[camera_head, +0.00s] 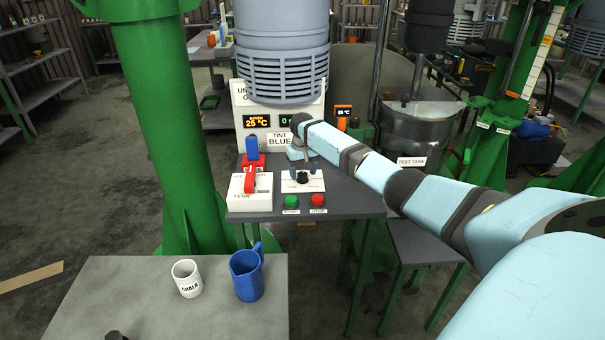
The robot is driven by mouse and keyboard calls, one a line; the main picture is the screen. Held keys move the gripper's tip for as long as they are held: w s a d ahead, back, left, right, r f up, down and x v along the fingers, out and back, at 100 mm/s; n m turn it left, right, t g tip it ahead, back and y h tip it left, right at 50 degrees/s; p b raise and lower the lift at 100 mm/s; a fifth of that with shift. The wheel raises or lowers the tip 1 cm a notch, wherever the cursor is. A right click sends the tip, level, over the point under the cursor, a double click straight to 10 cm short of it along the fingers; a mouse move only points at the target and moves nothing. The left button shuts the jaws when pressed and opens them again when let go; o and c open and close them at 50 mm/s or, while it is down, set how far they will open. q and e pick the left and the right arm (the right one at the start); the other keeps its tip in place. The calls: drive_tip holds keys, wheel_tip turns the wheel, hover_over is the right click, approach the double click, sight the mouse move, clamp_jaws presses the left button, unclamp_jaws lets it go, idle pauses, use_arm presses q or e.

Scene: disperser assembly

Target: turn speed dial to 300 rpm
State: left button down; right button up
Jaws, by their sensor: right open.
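The speed dial (303,179) is a small black knob on a white plate on the grey control table. My right gripper (305,171) points down at it from above. Its two fingers are apart, one on each side of the knob. I cannot tell whether they touch it. The arm and wrist hide the area just behind the dial. The display panel behind shows 25 °C (257,121) and a second readout (286,120) that starts with 0 and is partly hidden. My left gripper is not in view.
A green button (291,201) and a red button (318,200) sit in front of the dial. A red lever (250,180) on a white box stands to its left. A white mug (187,278) and a blue jug (246,275) stand on the nearer table. A green column (160,110) rises at left.

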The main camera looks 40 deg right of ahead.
drive_tip(key=shift+f, duration=0.4)
drive_tip(key=c, duration=0.9)
drive_tip(key=shift+r+n, duration=0.1)
drive_tip(key=shift+n, duration=0.2)
